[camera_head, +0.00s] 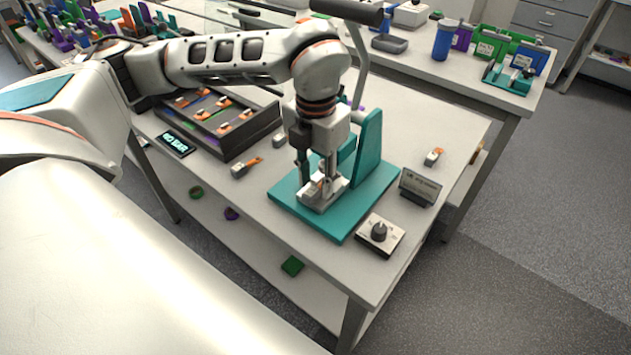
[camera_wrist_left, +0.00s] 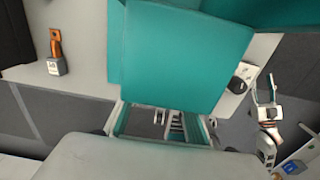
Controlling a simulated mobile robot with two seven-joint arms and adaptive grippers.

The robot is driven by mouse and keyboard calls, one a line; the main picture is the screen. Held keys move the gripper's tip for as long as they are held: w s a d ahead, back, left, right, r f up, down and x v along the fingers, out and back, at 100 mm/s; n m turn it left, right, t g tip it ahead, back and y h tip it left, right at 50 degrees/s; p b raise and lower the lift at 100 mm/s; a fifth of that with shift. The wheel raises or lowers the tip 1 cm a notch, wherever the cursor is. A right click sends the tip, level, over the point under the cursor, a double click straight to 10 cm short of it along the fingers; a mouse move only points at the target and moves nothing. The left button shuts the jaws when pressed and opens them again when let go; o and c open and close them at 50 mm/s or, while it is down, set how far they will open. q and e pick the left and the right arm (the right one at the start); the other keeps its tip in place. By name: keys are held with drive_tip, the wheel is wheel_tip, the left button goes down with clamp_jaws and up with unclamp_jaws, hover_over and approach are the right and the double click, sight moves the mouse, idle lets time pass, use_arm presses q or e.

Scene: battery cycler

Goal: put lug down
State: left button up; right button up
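My left gripper (camera_head: 316,181) points down over a grey block (camera_head: 327,195) on a teal fixture base (camera_head: 347,222). A small orange and light piece, perhaps the lug (camera_head: 319,183), shows between or just behind its fingertips; the fingers hide most of it, so I cannot tell whether they grip it or whether it touches the block.
A grey part with an orange tab (camera_head: 245,168) lies left of the fixture; another (camera_head: 433,157) lies right. A dark tray (camera_head: 240,137) holds several similar parts. A teal upright (camera_head: 368,143) rises beside my gripper. A small display (camera_head: 420,187) and knob box (camera_head: 380,235) stand to the right.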

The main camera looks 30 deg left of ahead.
sight(315, 188)
use_arm(q)
wheel_tip(315, 188, up, 7)
drive_tip(key=shift+f, duration=0.2)
drive_tip(key=shift+s, duration=0.1)
idle(0.5)
